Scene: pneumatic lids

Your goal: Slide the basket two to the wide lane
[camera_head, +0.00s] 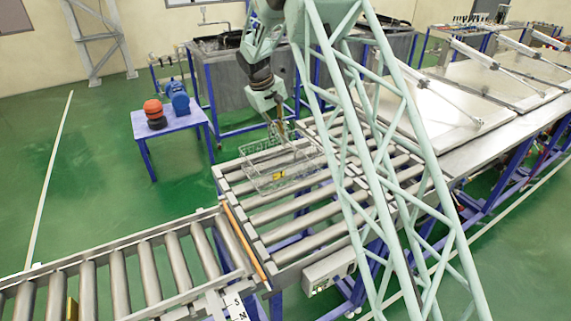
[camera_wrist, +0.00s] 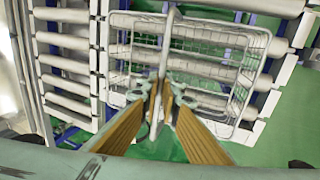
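A wire basket (camera_head: 262,180) with a small yellow tag stands on the roller table (camera_head: 300,216), near its back left edge. It also shows in the wrist view (camera_wrist: 252,42), where grey rollers lie beneath its mesh. A thin handle bar (camera_wrist: 168,42) crosses over the middle of the basket. My gripper (camera_head: 282,135) is above the basket and points down. In the wrist view my gripper's two gold-padded fingers (camera_wrist: 160,100) close around the handle bar. Which lane is the wide one cannot be told surely. The basket's number is not readable.
A roller conveyor (camera_head: 120,262) joins the table at the front left, with an orange bar (camera_head: 244,243) at the joint. A small blue table (camera_head: 168,122) with orange and blue items stands behind left. Large flat lids (camera_head: 440,100) lie to the right.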

